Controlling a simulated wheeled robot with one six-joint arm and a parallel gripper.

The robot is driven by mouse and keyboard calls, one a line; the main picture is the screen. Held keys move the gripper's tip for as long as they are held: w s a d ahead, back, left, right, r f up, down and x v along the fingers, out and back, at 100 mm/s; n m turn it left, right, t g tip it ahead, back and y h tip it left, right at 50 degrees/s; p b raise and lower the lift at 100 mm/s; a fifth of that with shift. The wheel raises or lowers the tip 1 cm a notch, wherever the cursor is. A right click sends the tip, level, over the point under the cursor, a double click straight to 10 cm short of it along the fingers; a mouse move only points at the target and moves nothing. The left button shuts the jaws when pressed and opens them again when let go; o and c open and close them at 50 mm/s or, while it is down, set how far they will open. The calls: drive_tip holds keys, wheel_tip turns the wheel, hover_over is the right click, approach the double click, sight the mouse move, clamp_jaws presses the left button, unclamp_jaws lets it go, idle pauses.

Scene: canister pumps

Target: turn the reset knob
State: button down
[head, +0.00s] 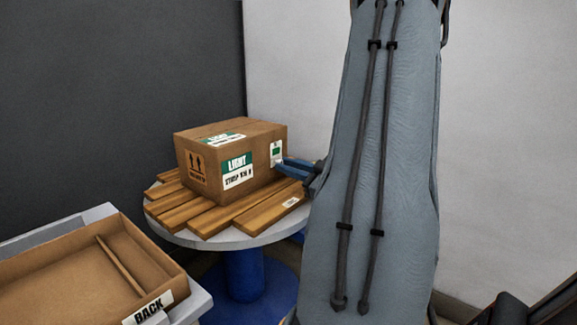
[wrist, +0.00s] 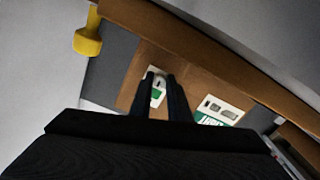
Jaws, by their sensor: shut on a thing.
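A cardboard box (head: 214,160) marked LIGHT sits on wooden slats on a round table. A small white and green panel (head: 276,150) is on its right-hand face. My gripper (head: 282,165) reaches in from the right, with its blue fingers at the lower part of this panel. In the wrist view, my gripper (wrist: 160,77) has its two dark fingers close together over the white and green panel (wrist: 157,93). A small pale part between the fingertips appears to be the reset knob (wrist: 159,80). The fingers are shut on it and hide most of it; its angle cannot be read.
Wooden slats (head: 253,212) spread over the round table (head: 181,235). An open cardboard tray (head: 92,250) marked BACK stands at the lower left. A yellow object (wrist: 88,42) shows at the wrist view's upper left. A dark wall stands behind the box.

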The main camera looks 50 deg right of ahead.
drive_tip(key=c, duration=1.7)
unclamp_jaws()
drive_tip(key=shift+o, duration=0.2)
drive_tip(key=s+p, duration=0.1)
drive_tip(key=s, duration=0.1)
drive_tip(key=s+p, duration=0.1)
drive_tip(key=s, duration=0.1)
drive_tip(key=s+p, duration=0.1)
drive_tip(key=s, duration=0.1)
drive_tip(key=shift+s+d+r, duration=0.1)
drive_tip(key=shift+s+d, duration=0.2)
drive_tip(key=shift+s, duration=0.6)
